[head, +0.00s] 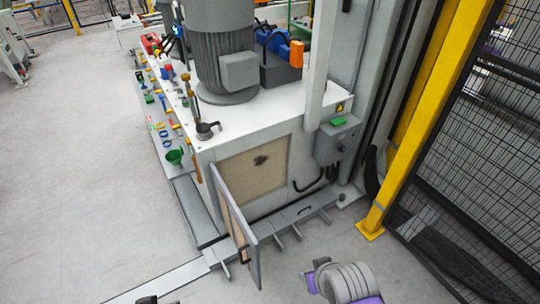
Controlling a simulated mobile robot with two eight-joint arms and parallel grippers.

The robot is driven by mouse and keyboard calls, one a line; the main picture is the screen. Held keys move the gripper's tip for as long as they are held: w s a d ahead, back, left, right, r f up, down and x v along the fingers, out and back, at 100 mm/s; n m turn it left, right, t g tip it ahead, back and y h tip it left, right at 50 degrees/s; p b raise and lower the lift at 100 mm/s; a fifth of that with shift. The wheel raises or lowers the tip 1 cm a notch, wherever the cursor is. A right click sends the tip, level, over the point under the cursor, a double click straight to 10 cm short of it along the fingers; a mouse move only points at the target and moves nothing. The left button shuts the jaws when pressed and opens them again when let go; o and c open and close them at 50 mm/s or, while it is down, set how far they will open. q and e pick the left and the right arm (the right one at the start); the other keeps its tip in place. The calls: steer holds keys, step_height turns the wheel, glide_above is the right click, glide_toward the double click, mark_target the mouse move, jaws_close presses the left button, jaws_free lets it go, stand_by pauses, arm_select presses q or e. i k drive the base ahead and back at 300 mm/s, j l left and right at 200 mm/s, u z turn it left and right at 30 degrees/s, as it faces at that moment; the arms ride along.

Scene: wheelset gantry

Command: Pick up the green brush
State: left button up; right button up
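A small green block-like thing (338,121) lies on top of the grey control box at the right corner of the white machine cabinet. It may be the green brush, but no bristles can be made out. A smaller green item (149,99) is on the side panel at the left, too small to identify. Grey ribbed and purple parts at the bottom right look like my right arm; its fingers cannot be made out. Only a dark tip shows at the bottom edge left of centre, perhaps part of my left arm. Neither is near the green things.
The white cabinet (270,118) carries a large grey motor (222,50). Its panel door (236,225) stands open toward me. A yellow post (425,110) and mesh fence stand right. Floor at left is clear.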

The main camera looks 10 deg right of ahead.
mark_target(336, 123)
steer(key=l+u, duration=0.1)
steer(key=u, duration=0.25)
steer(key=i+l+u, duration=0.2)
steer(key=l+u, duration=0.2)
steer(key=l, duration=0.25)
steer(key=i+l+u, duration=0.2)
steer(key=l, duration=0.15)
steer(key=i+l+u, duration=0.1)
steer(key=l, duration=1.3)
steer(key=i+l+u, duration=0.1)
steer(key=l, duration=1.3)
